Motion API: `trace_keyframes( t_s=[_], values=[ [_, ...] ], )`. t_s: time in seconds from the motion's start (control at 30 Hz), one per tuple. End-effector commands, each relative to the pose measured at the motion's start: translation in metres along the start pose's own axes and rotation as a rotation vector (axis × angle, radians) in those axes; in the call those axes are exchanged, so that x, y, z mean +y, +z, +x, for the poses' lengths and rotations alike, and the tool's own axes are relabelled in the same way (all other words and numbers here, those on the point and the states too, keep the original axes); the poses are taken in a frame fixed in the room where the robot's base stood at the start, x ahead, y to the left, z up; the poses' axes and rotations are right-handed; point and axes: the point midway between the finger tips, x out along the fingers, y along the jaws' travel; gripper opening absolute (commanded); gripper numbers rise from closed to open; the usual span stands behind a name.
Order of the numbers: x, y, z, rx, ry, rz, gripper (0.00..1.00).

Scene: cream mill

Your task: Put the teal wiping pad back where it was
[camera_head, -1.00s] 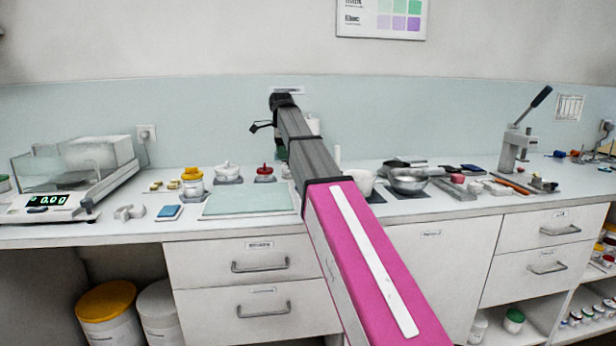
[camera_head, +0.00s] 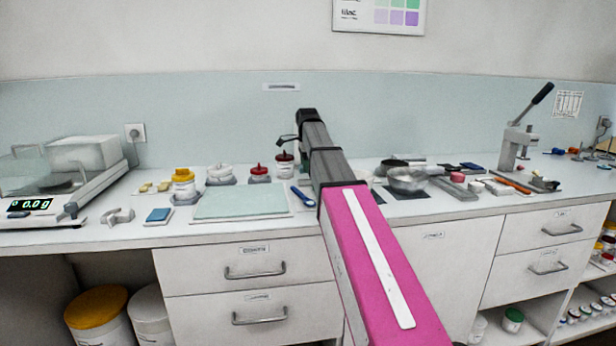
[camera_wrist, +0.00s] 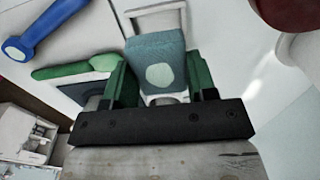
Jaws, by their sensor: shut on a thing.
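The teal wiping pad (camera_wrist: 155,50), a soft block with a pale round spot, is between the green fingers of my gripper (camera_wrist: 157,72) in the wrist view. My gripper is shut on it. Beyond the pad is a white rectangular frame or shallow holder (camera_wrist: 157,17), partly covered by the pad; I cannot tell whether they touch. In the head view my arm hides the gripper and the pad.
A blue-handled tool (camera_head: 302,196) lies left of my arm; its blue handle (camera_wrist: 42,30) also shows in the wrist view. A pale green mat (camera_head: 240,203), red-lidded jars (camera_head: 259,173), a steel bowl (camera_head: 407,181) and a scale (camera_head: 40,206) stand on the bench.

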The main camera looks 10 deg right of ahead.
Motion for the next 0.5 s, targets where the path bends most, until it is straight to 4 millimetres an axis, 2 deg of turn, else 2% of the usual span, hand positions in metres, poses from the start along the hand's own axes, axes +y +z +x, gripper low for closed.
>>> trace_keyframes(
  t_s=[0.17, 0.4, 0.5],
  values=[
    [0.000, -0.004, 0.008, 0.000, 0.001, -0.001, 0.30],
    [0.001, -0.004, 0.039, 0.000, 0.002, 0.000, 0.30],
    [0.000, -0.004, 0.043, 0.000, 0.001, 0.000, 0.30]
  ],
)
